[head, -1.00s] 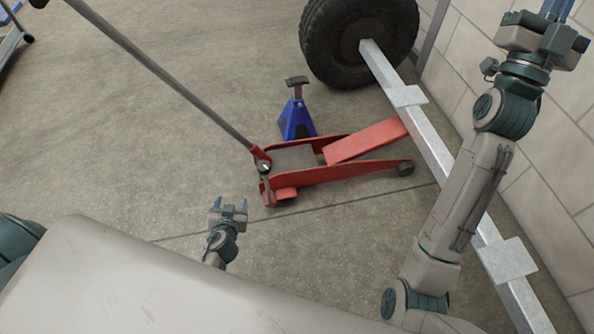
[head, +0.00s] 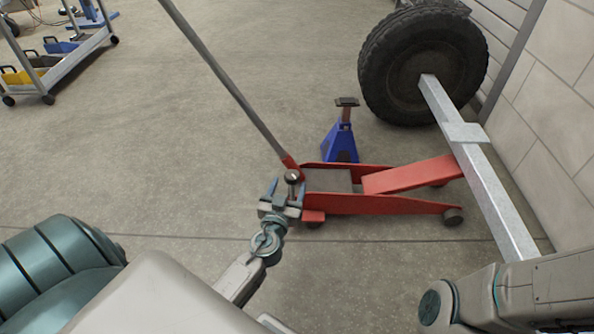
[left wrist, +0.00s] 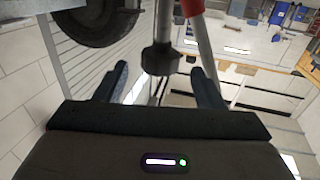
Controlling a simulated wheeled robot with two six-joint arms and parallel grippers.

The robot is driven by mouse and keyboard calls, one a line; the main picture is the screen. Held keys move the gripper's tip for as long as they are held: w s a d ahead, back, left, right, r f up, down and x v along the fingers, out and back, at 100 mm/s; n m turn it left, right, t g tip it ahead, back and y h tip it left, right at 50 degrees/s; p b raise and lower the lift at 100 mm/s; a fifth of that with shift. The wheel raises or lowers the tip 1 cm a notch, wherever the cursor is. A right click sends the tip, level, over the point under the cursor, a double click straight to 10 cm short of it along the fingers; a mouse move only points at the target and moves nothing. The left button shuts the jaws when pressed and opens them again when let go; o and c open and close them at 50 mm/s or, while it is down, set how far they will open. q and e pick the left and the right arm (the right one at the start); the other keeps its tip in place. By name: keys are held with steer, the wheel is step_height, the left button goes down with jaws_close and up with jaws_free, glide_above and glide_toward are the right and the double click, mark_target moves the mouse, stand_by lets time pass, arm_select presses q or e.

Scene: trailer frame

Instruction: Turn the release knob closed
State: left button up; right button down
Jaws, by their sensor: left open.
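The release knob (head: 292,177) is a small dark knob on a short stem at the rear of the red floor jack (head: 380,204), by the foot of its long grey handle (head: 225,80). My left gripper (head: 286,189) is open at the knob, with one finger to each side of it in the picture. In the left wrist view the dark knob (left wrist: 160,59) stands between the two fingertips, apart from both. How deep it sits between them is hard to tell. My right gripper is out of view; only part of that arm shows at lower right.
A blue jack stand (head: 340,141) is behind the jack. A tyre (head: 385,90) and a grey metal beam (head: 487,190) stand at the right, near the block wall (head: 570,140). A cart (head: 68,65) is at the upper left.

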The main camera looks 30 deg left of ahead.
mark_target(294, 171)
arm_select(q)
steer(key=x, duration=0.6)
steer(key=shift+w+a, duration=0.1)
steer(key=shift+w, duration=0.2)
steer(key=c, duration=1)
